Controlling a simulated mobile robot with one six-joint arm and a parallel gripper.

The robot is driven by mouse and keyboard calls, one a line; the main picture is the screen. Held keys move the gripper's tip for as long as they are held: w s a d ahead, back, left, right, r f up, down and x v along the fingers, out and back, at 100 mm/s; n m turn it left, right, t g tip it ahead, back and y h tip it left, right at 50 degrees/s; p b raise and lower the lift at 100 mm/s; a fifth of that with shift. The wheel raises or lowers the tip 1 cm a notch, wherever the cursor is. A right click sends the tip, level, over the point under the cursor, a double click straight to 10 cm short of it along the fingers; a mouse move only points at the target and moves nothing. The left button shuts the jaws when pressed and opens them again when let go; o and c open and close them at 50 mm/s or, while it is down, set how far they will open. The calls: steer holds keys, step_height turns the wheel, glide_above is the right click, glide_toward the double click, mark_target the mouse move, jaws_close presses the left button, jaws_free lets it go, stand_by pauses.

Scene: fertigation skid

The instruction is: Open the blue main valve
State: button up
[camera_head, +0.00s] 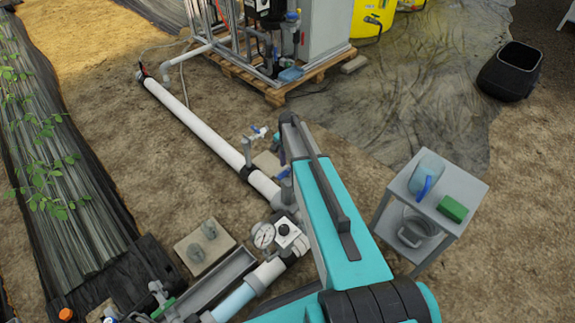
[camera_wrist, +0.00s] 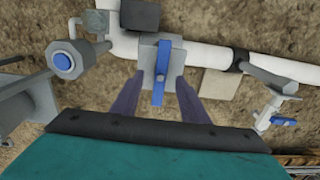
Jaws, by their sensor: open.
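In the wrist view, the blue main valve handle (camera_wrist: 160,72) is a flat lever on a grey valve body (camera_wrist: 147,52) set in a white pipe. The lever lies across the pipe's run. My gripper (camera_wrist: 163,84) is open, with one dark finger on each side of the lever. I see a gap on both sides, and the lever looks ungripped. How far the fingertips are above it is hard to tell. In the head view, my teal arm hides most of the valve.
A smaller blue-handled tap (camera_wrist: 283,121) branches off the pipe at right; it also shows in the head view (camera_head: 257,133). A grey fitting with a blue cap (camera_wrist: 62,61) stands left. A pressure gauge (camera_head: 264,236) and a small table (camera_head: 462,188) flank my arm.

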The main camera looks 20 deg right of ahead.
mark_target(288, 171)
steer(key=shift+f, duration=0.1)
stand_by(0.4)
steer(key=shift+f+b, duration=0.7)
steer(key=shift+f, duration=1.4)
steer(key=shift+f, duration=0.1)
